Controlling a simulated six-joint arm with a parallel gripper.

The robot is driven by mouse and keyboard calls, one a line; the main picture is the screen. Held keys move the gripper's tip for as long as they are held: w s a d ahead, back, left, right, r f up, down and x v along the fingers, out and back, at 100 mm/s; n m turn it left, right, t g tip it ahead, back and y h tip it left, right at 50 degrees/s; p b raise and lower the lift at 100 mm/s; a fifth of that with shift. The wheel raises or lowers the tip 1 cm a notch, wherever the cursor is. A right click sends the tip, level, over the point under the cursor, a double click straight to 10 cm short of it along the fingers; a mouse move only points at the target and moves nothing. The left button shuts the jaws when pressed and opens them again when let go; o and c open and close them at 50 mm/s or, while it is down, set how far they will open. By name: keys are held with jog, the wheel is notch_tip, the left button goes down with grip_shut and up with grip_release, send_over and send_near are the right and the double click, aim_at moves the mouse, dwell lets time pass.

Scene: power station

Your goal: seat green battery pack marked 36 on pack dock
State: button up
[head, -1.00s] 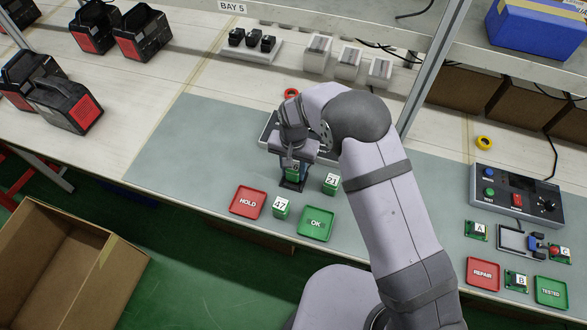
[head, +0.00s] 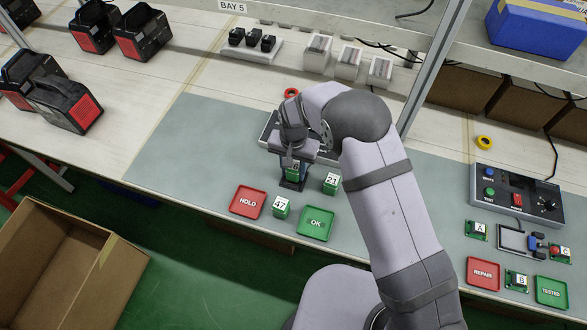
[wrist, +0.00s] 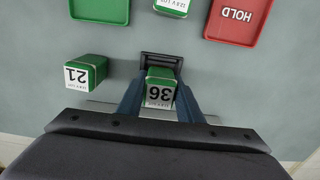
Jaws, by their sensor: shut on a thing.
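The green battery pack marked 36 (wrist: 160,90) has a white top label. My gripper (wrist: 160,100) is shut on it, with one blue finger on each side. In the head view my gripper (head: 292,168) points down and covers most of the pack. The dark pack dock (wrist: 161,60) shows just past the pack's far edge in the wrist view. In the head view the dock (head: 291,185) shows below the pack. The pack is at the dock, but I cannot tell whether it sits fully down in it.
Green pack 21 (head: 331,183) stands close beside the dock. Green pack 47 (head: 281,207) stands between the red HOLD tray (head: 248,202) and the green OK tray (head: 316,223). A grey unit (head: 268,130) lies partly hidden behind my gripper. The mat's left part is clear.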

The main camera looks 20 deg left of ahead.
jog(key=shift+f+b, duration=0.45)
jog(key=shift+f, duration=0.2)
jog(key=o, duration=1.2)
jog(key=shift+r, duration=0.1)
jog(key=shift+r+b, duration=1.15)
jog(key=shift+r, duration=2.45)
jog(key=shift+w+d+r, duration=0.1)
jog(key=shift+d, duration=0.05)
jog(key=d+r, duration=0.4)
jog(key=d, duration=0.7)
jog(key=s+d+r, duration=0.1)
jog(key=s+d, duration=0.4)
jog(key=d, duration=0.1)
jog(key=s+d+r, duration=0.1)
jog(key=s+d, duration=0.4)
jog(key=d, duration=0.2)
jog(key=s+d+r, duration=0.1)
jog(key=s+d, duration=0.4)
jog(key=d, duration=0.1)
jog(key=shift+s+d+r, duration=0.1)
jog(key=shift+s+d, duration=0.3)
